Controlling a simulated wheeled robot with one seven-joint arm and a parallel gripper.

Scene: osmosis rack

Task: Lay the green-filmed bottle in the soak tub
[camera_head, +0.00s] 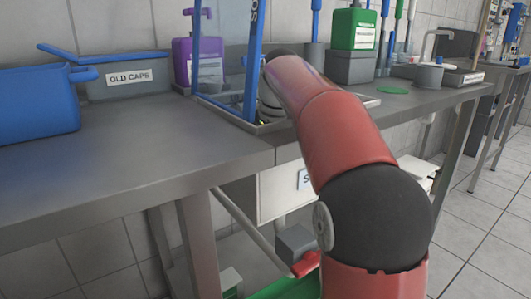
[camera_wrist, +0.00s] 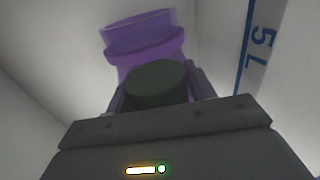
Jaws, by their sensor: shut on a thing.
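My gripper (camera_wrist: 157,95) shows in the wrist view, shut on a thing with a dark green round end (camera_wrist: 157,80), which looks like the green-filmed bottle. A translucent purple flanged piece (camera_wrist: 142,40) shows just beyond it; I cannot tell whether the two are one piece. Pale walls surround them, one with a blue line and a "5 L" mark (camera_wrist: 262,45), as inside a tub. Whether the bottle touches the floor or walls is unclear.
A grey "OLD CAPS" bin (camera_head: 127,84) and a blue container (camera_head: 38,105) stand left on the counter (camera_head: 130,140). The left counter front is clear.

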